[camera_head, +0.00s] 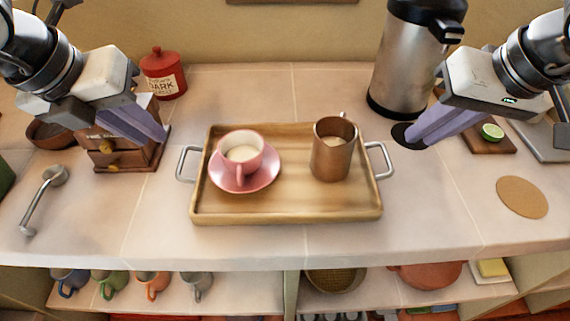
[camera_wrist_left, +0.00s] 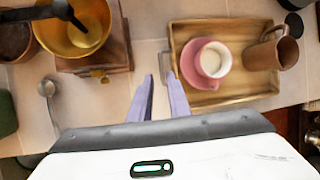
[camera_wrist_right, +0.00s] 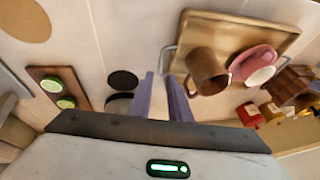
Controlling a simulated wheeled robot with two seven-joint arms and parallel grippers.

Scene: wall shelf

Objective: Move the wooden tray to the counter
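The wooden tray (camera_head: 285,213) lies flat on the tiled top, with a metal handle at each short end. A pink cup (camera_head: 241,155) on a pink saucer (camera_head: 262,181) stands on its left half. A brown mug (camera_head: 334,160) stands on its right half. My left gripper (camera_head: 158,137) is open and empty, above and left of the left handle (camera_head: 184,163). My right gripper (camera_head: 412,138) is open and empty, above and right of the right handle (camera_head: 383,161). Both are apart from the tray. The tray also shows in the left wrist view (camera_wrist_left: 235,98) and right wrist view (camera_wrist_right: 230,22).
A wooden grinder (camera_head: 122,153) stands left of the tray, with a metal spoon-like tool (camera_head: 45,195) near it. A tall metal dispenser (camera_head: 404,70) and a red jar (camera_head: 163,75) stand behind. A round cork coaster (camera_head: 522,197) lies right. Several mugs sit on the shelf below.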

